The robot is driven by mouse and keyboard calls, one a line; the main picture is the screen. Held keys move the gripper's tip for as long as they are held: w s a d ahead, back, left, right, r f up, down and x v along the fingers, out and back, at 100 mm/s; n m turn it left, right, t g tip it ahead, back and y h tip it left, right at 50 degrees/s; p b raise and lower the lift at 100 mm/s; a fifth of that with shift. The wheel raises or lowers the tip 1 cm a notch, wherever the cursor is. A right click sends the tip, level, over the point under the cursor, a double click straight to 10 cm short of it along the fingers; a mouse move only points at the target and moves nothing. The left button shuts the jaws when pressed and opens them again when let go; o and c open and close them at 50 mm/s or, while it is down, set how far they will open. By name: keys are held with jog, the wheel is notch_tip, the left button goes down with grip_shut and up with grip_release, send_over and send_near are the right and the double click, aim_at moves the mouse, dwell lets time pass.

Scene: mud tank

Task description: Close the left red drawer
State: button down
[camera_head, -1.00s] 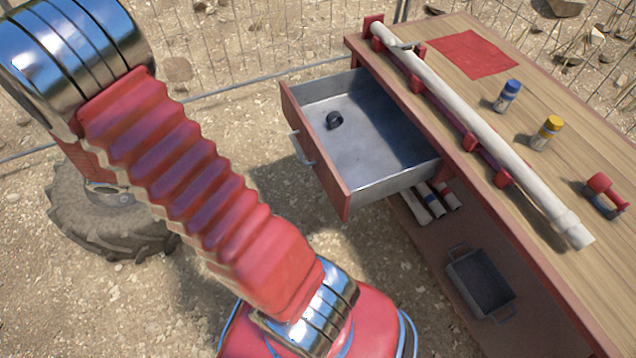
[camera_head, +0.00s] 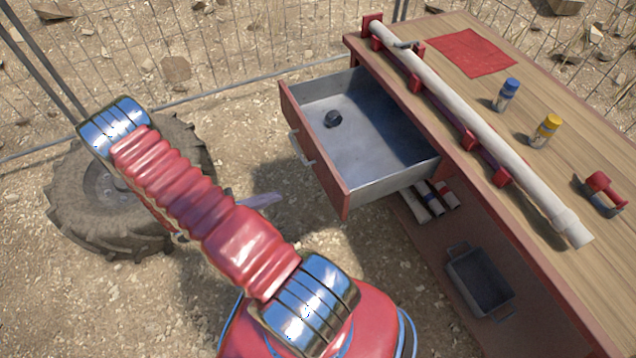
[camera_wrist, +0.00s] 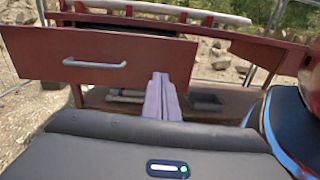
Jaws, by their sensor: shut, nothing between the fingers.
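My gripper shows as pale purple fingers (camera_wrist: 162,95), pressed together and empty. The fingertips overlap the lower right part of the drawer front in that view; I see no clear contact. In the head view the fingers (camera_head: 262,200) show left of the drawer front, apart from it.
A grey tray (camera_head: 482,280) sits on the lower shelf. A large tyre (camera_head: 75,205) lies left. Gravelly ground lies before the drawer.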

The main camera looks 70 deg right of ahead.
jog(key=shift+s+d+f+n+h, duration=0.15)
jog(key=shift+s+f+n, duration=0.1)
jog(key=shift+f, duration=0.15)
jog(key=shift+s+d+f+n+h, duration=0.1)
jog(key=shift+s+f+n+h, duration=0.1)
jog(key=shift+f, duration=0.2)
send_near(328, 180)
jog(key=x, duration=0.5)
jog(key=shift+s+a+r, duration=0.1)
jog(key=shift+a+r, duration=0.05)
jog(key=shift+x, duration=0.75)
